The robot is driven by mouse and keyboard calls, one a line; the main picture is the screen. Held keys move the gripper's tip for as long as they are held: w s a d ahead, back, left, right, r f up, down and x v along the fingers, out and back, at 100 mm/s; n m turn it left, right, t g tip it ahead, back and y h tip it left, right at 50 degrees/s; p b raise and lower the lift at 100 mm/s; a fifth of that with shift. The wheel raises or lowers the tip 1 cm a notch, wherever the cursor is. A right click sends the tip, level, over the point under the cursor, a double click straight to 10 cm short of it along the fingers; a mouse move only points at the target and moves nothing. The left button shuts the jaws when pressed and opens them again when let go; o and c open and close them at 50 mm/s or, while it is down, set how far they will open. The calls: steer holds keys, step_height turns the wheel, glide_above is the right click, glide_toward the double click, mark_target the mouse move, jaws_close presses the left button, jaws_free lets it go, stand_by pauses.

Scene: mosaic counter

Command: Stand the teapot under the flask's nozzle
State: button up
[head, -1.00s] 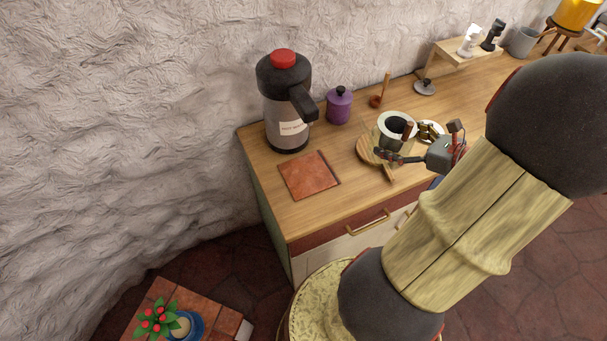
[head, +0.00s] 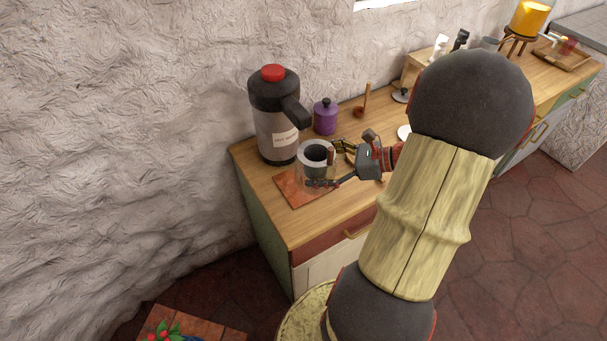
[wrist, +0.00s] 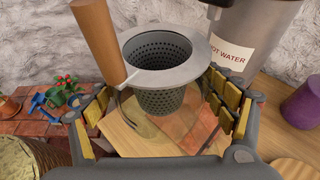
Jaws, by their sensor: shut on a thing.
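The flask (head: 280,130) is a tall grey and black pump pot with a red top and a "hot water" label. Its black nozzle (head: 297,112) juts to the front right; the flask's lower body also shows in the wrist view (wrist: 254,35). The teapot (head: 317,165) is clear glass with a grey perforated strainer (wrist: 160,75) and a brown wooden handle (wrist: 97,38). My gripper (wrist: 160,105) is shut around the teapot, one finger on each side. The teapot is over the terracotta tile (head: 290,192), just in front of the flask; whether it touches the tile is unclear.
A purple lidded jar (head: 325,117) stands right of the flask, with a wooden spoon-like tool (head: 362,105) beyond it. The counter's left front edge (head: 262,205) is close to the tile. Bare counter (head: 345,208) lies right of the tile.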

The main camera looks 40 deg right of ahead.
steer(key=w+d+f+b, duration=0.1)
steer(key=w+f, duration=0.1)
steer(key=f, duration=0.1)
steer(key=w+d+f+b, duration=0.1)
steer(key=w+f+b, duration=0.1)
steer(key=w+f, duration=0.1)
steer(key=w+d+f+b, duration=0.1)
steer(key=w+f+b, duration=0.1)
steer(key=f, duration=0.2)
steer(key=shift+w+f, duration=0.3)
steer(key=shift+w, duration=0.1)
steer(key=shift+r, duration=0.1)
steer(key=o, duration=1.4)
